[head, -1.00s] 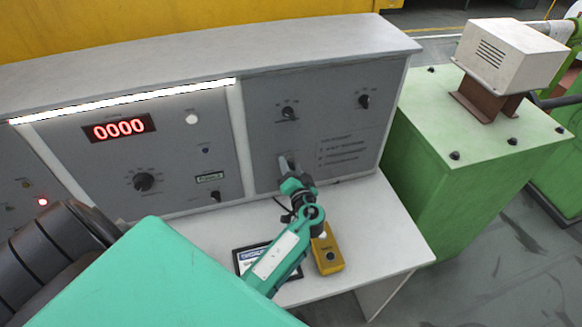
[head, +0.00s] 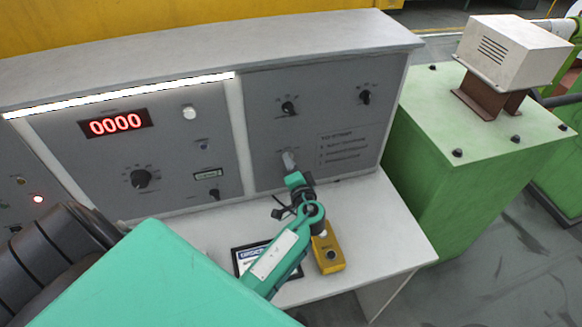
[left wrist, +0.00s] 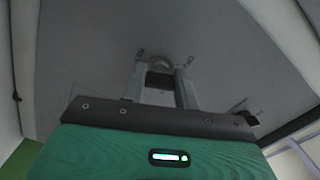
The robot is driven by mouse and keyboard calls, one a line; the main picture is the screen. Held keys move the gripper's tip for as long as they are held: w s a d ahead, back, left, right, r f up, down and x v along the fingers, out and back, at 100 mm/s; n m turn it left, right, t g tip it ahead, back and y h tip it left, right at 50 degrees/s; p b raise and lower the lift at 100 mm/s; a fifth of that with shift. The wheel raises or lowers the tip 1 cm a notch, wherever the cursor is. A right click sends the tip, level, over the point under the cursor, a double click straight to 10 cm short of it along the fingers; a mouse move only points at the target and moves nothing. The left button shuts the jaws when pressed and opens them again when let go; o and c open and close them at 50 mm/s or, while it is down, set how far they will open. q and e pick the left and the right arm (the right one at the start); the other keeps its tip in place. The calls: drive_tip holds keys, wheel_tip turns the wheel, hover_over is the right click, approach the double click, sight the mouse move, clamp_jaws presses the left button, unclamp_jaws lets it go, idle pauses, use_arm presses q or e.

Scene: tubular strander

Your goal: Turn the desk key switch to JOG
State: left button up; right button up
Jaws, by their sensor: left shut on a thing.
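My left gripper (head: 289,159) is at the lower left of the right-hand grey panel (head: 345,115) on the desk. Its fingers cover the control there, which I take to be the key switch. In the left wrist view, the fingers (left wrist: 160,82) reach the panel on either side of a small dark part, with the round collar of the switch (left wrist: 158,61) just beyond their tips. The gripper is shut on the key. The key's angle and the position marks are hidden or too small to read. My right gripper is not in view.
Two black knobs (head: 289,108) and (head: 365,97) sit higher on the same panel. A yellow box (head: 328,255) and a dark-framed card (head: 247,257) lie on the white desktop (head: 385,225) below my arm. A green cabinet (head: 440,170) stands at the right.

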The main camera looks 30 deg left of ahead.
use_arm(q)
drive_tip(key=m, duration=0.3)
drive_tip(key=shift+m, duration=0.6)
drive_tip(key=o, duration=1)
